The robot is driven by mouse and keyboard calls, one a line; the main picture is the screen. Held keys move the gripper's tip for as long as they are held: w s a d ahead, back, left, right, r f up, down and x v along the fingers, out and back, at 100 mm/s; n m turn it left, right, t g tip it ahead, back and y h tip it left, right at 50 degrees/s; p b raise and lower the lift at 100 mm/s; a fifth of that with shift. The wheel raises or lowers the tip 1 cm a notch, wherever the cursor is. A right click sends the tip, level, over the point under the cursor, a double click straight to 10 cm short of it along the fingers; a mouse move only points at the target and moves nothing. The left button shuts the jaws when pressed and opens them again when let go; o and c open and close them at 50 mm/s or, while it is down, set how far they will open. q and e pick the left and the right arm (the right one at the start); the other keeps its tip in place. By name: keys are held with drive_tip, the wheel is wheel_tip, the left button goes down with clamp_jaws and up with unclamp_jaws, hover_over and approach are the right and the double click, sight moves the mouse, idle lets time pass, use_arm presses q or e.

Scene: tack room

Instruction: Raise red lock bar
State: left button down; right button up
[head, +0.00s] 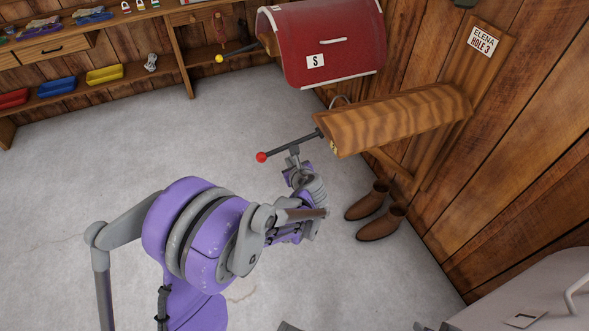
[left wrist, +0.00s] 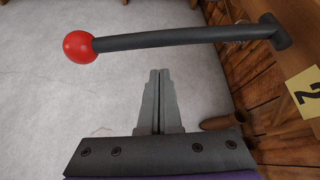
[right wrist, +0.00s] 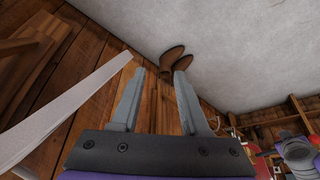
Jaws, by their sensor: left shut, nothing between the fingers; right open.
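The red lock bar is a dark rod with a red ball knob (head: 262,157), sticking out from the end of the wooden saddle rack (head: 400,118). In the left wrist view the rod (left wrist: 180,38) runs across the top, with the knob at left and its pivot at right. My left gripper (head: 294,151) is shut and empty; in the head view its tips are just under the rod's middle. Whether they touch it I cannot tell. My right gripper (right wrist: 160,72) is open and empty, away from the bar, and shows only in its own wrist view.
A red-covered rack (head: 340,50) with a yellow-knobbed bar (head: 220,58) is behind. Brown boots (head: 375,210) stand on the floor below the wooden rack, by the plank wall (head: 500,150). A pale rounded surface (head: 540,295) is at lower right. The floor at left is clear.

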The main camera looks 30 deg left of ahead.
sight(284, 147)
use_arm(q)
drive_tip(key=r, duration=0.2)
drive_tip(key=shift+s+a+r, duration=0.1)
drive_tip(key=shift+a+r, duration=0.2)
drive_tip(key=shift+r, duration=0.1)
drive_tip(key=shift+r, duration=0.1)
drive_tip(key=shift+r+p, duration=0.3)
drive_tip(key=shift+p, duration=0.05)
drive_tip(key=shift+s+r+m, duration=0.1)
drive_tip(key=shift+r+m, duration=0.1)
drive_tip(key=shift+m, duration=0.1)
drive_tip(key=shift+r+m+g+y+p, duration=0.3)
drive_tip(key=shift+r+m+g+y, duration=0.25)
drive_tip(key=shift+r, duration=0.45)
drive_tip(key=w+d+r+m+g+y, duration=0.3)
drive_tip(key=w+d+r, duration=0.4)
drive_tip(key=r, duration=0.4)
drive_tip(key=w+m+y+p, duration=0.1)
drive_tip(key=m, duration=0.1)
drive_tip(key=shift+w+r+m+g, duration=0.2)
drive_tip(key=shift+r+m+g, duration=0.1)
drive_tip(key=shift+m+g, duration=0.05)
